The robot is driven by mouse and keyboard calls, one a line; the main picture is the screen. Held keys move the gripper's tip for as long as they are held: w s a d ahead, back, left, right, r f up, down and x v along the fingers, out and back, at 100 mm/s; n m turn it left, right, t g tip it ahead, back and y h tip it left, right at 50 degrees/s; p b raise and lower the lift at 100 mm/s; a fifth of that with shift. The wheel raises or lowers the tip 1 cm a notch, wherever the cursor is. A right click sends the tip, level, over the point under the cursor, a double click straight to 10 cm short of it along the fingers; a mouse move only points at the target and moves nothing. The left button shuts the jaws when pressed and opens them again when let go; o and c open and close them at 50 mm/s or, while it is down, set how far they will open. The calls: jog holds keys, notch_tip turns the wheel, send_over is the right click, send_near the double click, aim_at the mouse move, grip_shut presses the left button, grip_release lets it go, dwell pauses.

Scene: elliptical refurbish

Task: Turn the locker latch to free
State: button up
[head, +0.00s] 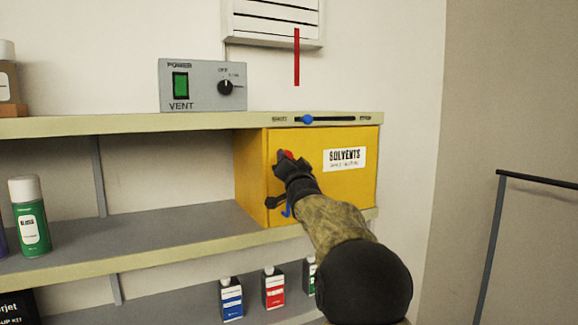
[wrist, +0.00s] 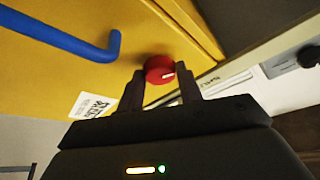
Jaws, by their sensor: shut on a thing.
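The yellow solvents locker (head: 350,192) sits on the upper shelf at the right, its door closed. Its red round latch knob (head: 287,154) is at the upper left of the door, mostly hidden by my gripper in the head view. In the wrist view the knob (wrist: 160,69) shows a white mark pointing right. My gripper (head: 284,163) has its two dark fingers on either side of the knob, shut on it; the fingers also show in the wrist view (wrist: 160,88). The blue door handle (wrist: 75,39) lies beside the knob; in the head view it is largely behind my gripper.
A blue slider (head: 308,119) is on the shelf edge just above the locker. A grey vent power box (head: 202,86) stands on the top shelf. Small bottles (head: 273,288) stand on the lower shelf. A dark rail (head: 535,180) stands at the right.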

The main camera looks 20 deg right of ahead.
jog(key=shift+a+r+m+g+h+p, duration=0.2)
jog(key=shift+m+g+p, duration=0.85)
jog(key=shift+m, duration=1.3)
jog(key=shift+d+r+m+g+h+p, duration=0.2)
jog(key=shift+m+g+p, duration=0.4)
jog(key=shift+m+p, duration=1.3)
jog(key=shift+a+r+m+g+h+p, duration=0.25)
jog(key=shift+m+g+p, duration=0.5)
jog(key=shift+m, duration=2.1)
jog(key=shift+d+f, duration=0.1)
jog(key=shift+f, duration=0.15)
jog(key=o, duration=1)
